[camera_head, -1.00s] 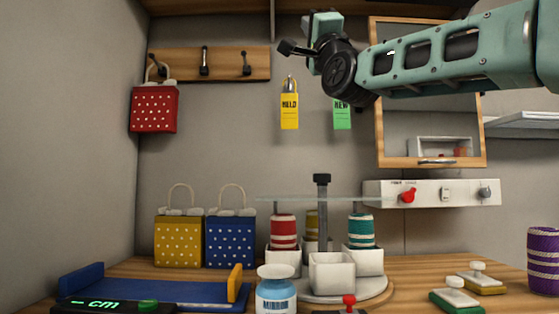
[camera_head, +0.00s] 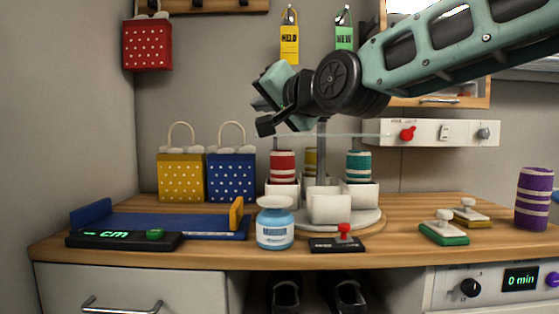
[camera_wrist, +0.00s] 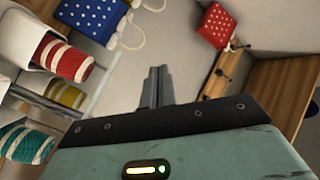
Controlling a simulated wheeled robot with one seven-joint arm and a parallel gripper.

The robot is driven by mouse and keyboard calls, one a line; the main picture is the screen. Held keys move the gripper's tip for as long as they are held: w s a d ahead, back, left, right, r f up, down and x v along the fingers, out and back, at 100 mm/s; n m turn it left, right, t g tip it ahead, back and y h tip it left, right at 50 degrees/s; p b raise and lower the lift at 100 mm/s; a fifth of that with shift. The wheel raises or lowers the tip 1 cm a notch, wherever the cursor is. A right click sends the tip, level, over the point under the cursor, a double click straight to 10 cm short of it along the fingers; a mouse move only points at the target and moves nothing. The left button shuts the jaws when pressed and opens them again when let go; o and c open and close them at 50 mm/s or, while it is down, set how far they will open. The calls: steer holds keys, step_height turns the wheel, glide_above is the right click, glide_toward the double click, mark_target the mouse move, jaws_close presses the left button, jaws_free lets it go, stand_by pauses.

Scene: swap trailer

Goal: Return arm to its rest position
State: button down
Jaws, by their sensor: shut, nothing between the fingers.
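My gripper (camera_head: 261,114) is at the end of my teal arm in the upper middle of the head view. It hangs in the air in front of the back wall, above and a little behind the blue-labelled jar (camera_head: 275,229) in the picture. In the wrist view its two fingers (camera_wrist: 157,86) are shut together with nothing between them. The fingers touch nothing that I can see.
A carousel (camera_head: 365,218) with white cups and striped spools stands below my arm. Yellow (camera_head: 181,180) and blue (camera_head: 231,180) dotted bags stand left of it; a red one (camera_head: 147,46) hangs on the wall. A switch panel (camera_head: 460,132) is at right.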

steer(key=s+d+f+n+g+h, duration=0.2)
steer(key=s+f+n+g+h, duration=0.15)
steer(key=s+f, duration=0.7)
steer(key=s+d+f+n+g+h, duration=0.25)
steer(key=s+f+g, duration=0.25)
steer(key=f, duration=1.1)
steer(key=s+d+f+n+g+h, duration=0.2)
steer(key=s+d+f+g, duration=0.1)
steer(key=s+d+f, duration=0.5)
steer(key=s+d+f+n+g+h, duration=0.1)
steer(key=s+d+f+g+h, duration=0.3)
steer(key=s, duration=0.6)
step_height(320, 180, up, 28)
steer(key=t+y+p, duration=0.1)
steer(key=y+p, duration=0.1)
steer(key=p, duration=2.6)
steer(key=shift+w+d+f, duration=0.25)
steer(key=shift+w+d, duration=0.1)
steer(key=shift+w, duration=0.1)
